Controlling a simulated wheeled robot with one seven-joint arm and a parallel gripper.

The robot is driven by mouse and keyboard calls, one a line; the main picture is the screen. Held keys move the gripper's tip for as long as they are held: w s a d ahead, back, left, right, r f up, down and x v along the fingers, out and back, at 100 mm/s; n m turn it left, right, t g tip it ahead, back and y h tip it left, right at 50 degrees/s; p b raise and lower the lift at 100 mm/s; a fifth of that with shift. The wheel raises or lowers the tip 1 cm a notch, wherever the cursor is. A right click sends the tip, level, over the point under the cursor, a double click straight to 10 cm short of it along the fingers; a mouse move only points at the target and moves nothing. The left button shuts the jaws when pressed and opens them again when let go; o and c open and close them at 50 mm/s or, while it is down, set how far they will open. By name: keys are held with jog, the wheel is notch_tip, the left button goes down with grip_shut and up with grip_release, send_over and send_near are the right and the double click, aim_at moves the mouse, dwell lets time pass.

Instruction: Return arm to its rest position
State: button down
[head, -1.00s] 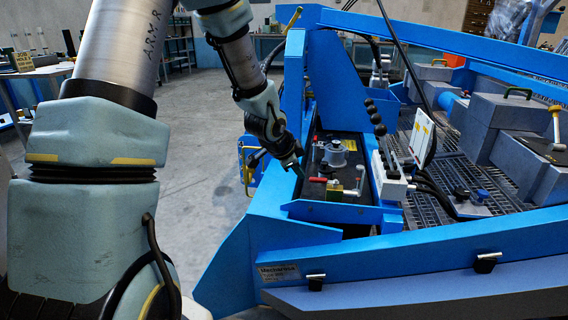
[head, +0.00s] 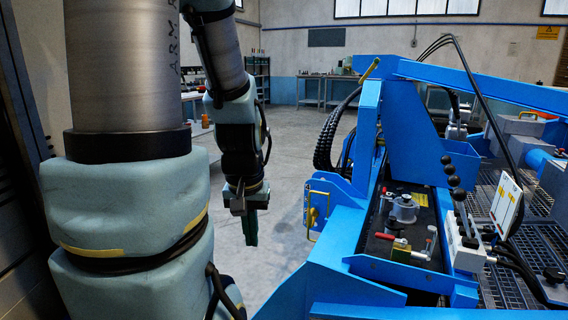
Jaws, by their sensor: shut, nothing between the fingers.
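My arm fills the left of the head view. My gripper (head: 250,226) hangs pointing down at the end of the arm, over the open grey floor. It is left of the blue machine (head: 352,262) and apart from it. Its dark green fingers are shut with nothing held between them.
The blue machine fills the right side. Its near bay holds a grey cylindrical fitting (head: 404,208) and a red-handled valve (head: 401,247). A yellow handle (head: 317,213) sticks out on its left side. Workbenches (head: 327,88) stand far back. The floor (head: 290,150) between is clear.

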notch_tip(320, 180, up, 15)
jog(key=p, duration=1.3)
jog(key=shift+f, duration=0.2)
